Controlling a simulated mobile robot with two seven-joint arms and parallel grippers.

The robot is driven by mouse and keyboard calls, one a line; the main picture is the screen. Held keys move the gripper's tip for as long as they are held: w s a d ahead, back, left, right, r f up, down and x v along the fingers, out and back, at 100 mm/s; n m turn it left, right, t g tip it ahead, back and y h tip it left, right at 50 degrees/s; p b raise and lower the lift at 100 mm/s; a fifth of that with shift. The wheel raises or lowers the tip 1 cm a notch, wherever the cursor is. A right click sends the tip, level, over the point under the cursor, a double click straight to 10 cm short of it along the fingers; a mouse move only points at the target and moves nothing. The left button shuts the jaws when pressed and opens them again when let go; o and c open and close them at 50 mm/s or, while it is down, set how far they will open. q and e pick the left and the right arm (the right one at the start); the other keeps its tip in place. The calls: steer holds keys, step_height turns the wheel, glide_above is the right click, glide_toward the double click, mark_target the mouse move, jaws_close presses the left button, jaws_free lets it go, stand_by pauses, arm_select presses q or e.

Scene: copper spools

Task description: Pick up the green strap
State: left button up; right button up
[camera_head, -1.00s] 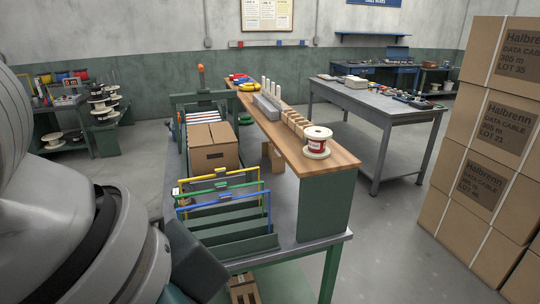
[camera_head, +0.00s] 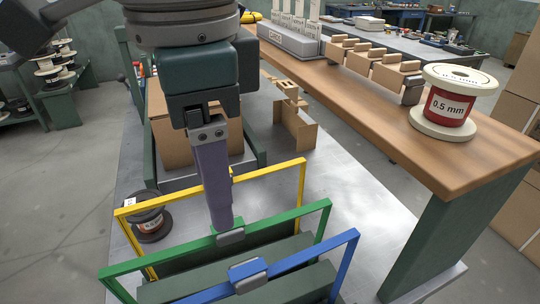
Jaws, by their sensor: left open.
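The green strap (camera_head: 284,217) is a thin green frame with a grey-and-green clip at the middle of its top bar. It stands between a yellow strap (camera_head: 270,171) behind and a blue strap (camera_head: 318,252) in front. My left gripper (camera_head: 223,222) reaches down from the top, with its purple-grey finger ending at the green strap's clip and hiding part of it. I see the fingers nearly edge-on, so the gap between them is hidden. The gripper is open, and I cannot tell whether it touches the clip. My right gripper is out of view.
A wooden shelf (camera_head: 390,129) on the right bears a red wire spool (camera_head: 448,105) and small brown boxes. A cardboard box (camera_head: 172,140) stands behind my gripper. A dark spool (camera_head: 150,221) lies left of the straps. Bare grey tabletop (camera_head: 345,190) lies to the right.

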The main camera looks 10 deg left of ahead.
arm_select(q)
step_height(320, 180, down, 10)
steer(key=w, duration=0.1)
steer(key=shift+w, duration=0.3)
steer(key=shift+f, duration=0.1)
steer(key=shift+c, duration=0.3)
jaws_close()
stand_by(0.4)
